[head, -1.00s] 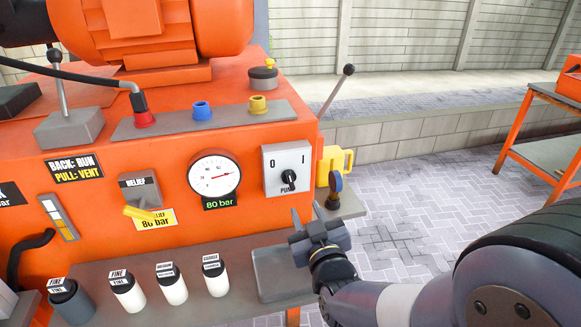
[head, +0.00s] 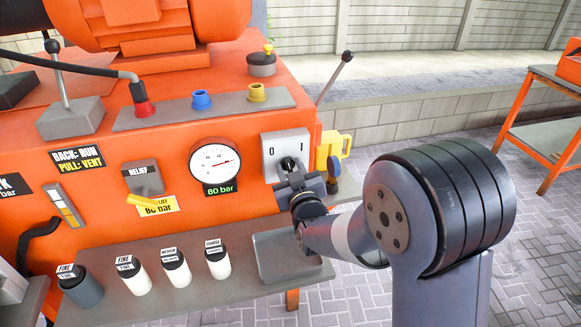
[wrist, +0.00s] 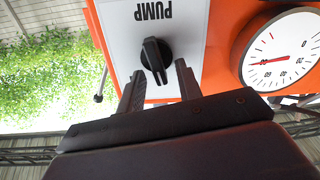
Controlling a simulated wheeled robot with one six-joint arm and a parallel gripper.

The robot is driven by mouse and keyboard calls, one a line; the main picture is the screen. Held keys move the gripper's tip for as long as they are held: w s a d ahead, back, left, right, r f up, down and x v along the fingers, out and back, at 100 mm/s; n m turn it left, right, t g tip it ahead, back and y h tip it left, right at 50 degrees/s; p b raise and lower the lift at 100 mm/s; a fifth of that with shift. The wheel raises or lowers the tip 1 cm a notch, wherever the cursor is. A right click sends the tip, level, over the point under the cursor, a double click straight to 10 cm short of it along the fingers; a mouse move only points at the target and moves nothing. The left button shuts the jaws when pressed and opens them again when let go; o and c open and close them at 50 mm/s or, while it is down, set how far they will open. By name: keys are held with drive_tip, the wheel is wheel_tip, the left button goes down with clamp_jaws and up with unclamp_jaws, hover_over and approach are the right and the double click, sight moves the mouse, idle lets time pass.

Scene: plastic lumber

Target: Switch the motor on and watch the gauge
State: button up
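The motor switch is a black knob on a grey-white plate (head: 270,145) marked 0, I and, in the wrist view, PUMP. In the wrist view the knob (wrist: 155,54) stands near upright in the picture, slightly tilted. My gripper (head: 289,172) is right in front of the plate and hides much of the knob in the head view. In the wrist view my gripper (wrist: 158,76) is open, fingers either side of the knob's lower end; I cannot tell whether they touch it. The round gauge (head: 214,162) has a red needle pointing right; the display (head: 220,190) below reads 80 bar.
A relief lever with a yellow handle (head: 146,200) is left of the gauge. Several bottles (head: 175,268) and an empty grey tray (head: 288,258) are on the shelf below. A tall lever (head: 335,78) rises behind.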

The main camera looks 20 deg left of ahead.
drive_tip(key=shift+c, duration=0.2)
clamp_jaws()
drive_tip(key=shift+f+b, duration=0.15)
drive_tip(key=shift+b, duration=0.5)
drive_tip(key=m+b, duration=0.2)
drive_tip(key=b, duration=0.1)
drive_tip(key=shift+d+f+b, duration=0.15)
drive_tip(key=shift+f+b, duration=0.05)
drive_tip(key=shift+b, duration=0.15)
drive_tip(key=m+b, duration=0.2)
drive_tip(key=b, duration=0.1)
drive_tip(key=m+b, duration=0.3)
drive_tip(key=b, duration=0.1)
drive_tip(key=m+b, duration=0.2)
drive_tip(key=b, duration=0.2)
drive_tip(key=shift+w+d+r, duration=0.15)
drive_tip(key=shift+w+d, duration=0.1)
drive_tip(key=shift+d, duration=0.05)
drive_tip(key=shift+r+m+b, duration=0.1)
drive_tip(key=shift+m+b, duration=0.2)
drive_tip(key=shift+b, duration=0.05)
